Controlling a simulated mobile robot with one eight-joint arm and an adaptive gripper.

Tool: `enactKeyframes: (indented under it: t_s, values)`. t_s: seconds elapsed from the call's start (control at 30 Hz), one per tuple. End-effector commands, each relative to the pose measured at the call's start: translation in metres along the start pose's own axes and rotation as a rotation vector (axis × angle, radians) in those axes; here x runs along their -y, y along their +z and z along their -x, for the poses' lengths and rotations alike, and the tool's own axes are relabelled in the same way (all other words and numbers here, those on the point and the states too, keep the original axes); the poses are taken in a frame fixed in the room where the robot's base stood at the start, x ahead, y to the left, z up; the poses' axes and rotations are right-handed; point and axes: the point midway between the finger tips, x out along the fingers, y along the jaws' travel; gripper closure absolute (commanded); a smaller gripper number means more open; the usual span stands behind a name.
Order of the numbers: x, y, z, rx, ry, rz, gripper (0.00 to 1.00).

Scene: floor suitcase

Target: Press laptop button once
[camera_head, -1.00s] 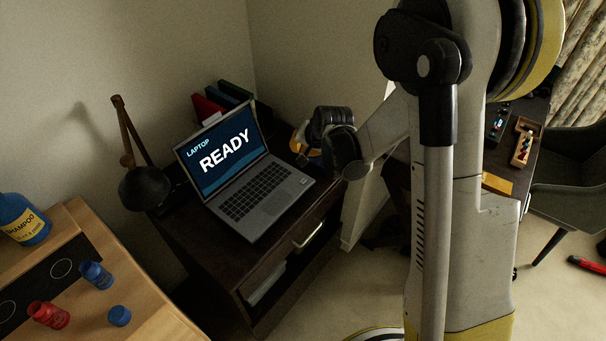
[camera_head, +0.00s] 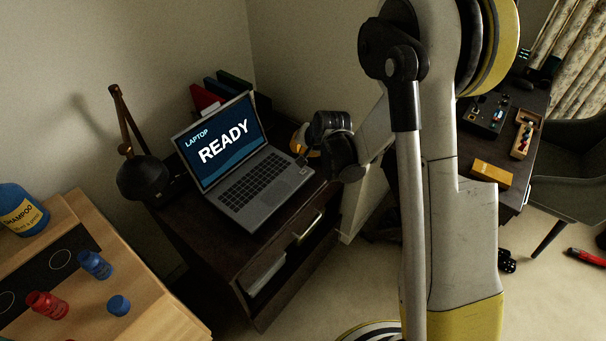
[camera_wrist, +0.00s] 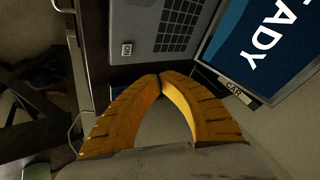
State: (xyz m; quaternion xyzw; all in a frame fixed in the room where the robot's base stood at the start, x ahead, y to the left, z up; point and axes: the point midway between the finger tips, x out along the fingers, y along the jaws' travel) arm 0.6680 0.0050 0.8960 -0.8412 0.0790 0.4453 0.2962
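The laptop (camera_head: 257,208) stands open on a dark cabinet, its screen (camera_head: 219,139) reading "LAPTOP READY". In the wrist view its grey keyboard deck (camera_wrist: 146,28) is at the top, with a small pale button marked "ON" (camera_wrist: 127,48) near the deck's edge. My gripper (camera_wrist: 160,76) has yellow fingers whose tips meet, with nothing seen between them. The tips appear just beyond the deck's edge, below and right of the button in the wrist view; contact cannot be told. In the head view the gripper (camera_head: 302,140) is at the laptop's right, partly hidden by my arm.
A black lamp (camera_head: 143,178) stands left of the laptop, and upright books (camera_head: 205,98) stand behind it. A label reading "CAR" (camera_wrist: 235,89) is near the screen's edge. A wooden counter (camera_head: 140,310) with bottles is at lower left; a desk with small items is at right.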

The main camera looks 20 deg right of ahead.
Motion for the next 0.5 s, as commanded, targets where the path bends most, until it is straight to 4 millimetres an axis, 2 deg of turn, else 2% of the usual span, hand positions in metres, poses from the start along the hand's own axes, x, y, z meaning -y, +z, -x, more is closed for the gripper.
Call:
enactKeyframes:
  t_s: [0.03,0.3,0.5]
  values:
    - [-0.005,0.005,-0.009,0.000,0.000,0.000,1.00]
    - [-0.021,0.021,-0.040,0.000,0.000,0.000,1.00]
    - [-0.025,0.025,-0.047,0.000,0.000,0.000,1.00]
